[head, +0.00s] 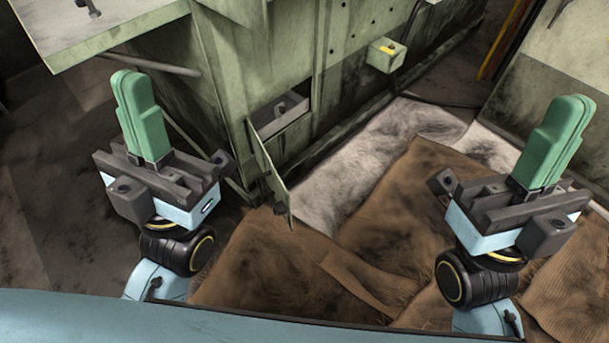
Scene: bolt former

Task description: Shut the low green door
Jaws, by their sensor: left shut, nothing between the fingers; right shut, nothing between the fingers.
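The low green door (266,172) is a small panel hinged at the bottom of the green machine (240,75). It stands open, swung out toward me, with a dark knob or latch near its outer end. Behind it the low opening (282,113) shows a dark inside with some part in it. My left gripper (141,113) is to the left of the door, apart from it, its green fingers shut and empty, pointing up. My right gripper (555,138) is well to the right of the door, also shut and empty.
Brown cardboard or cloth sheets (400,215) and a stained white sheet (350,180) cover the floor before the machine. A small green box (385,54) sticks out from the machine. A pale green table (100,28) juts out at the upper left.

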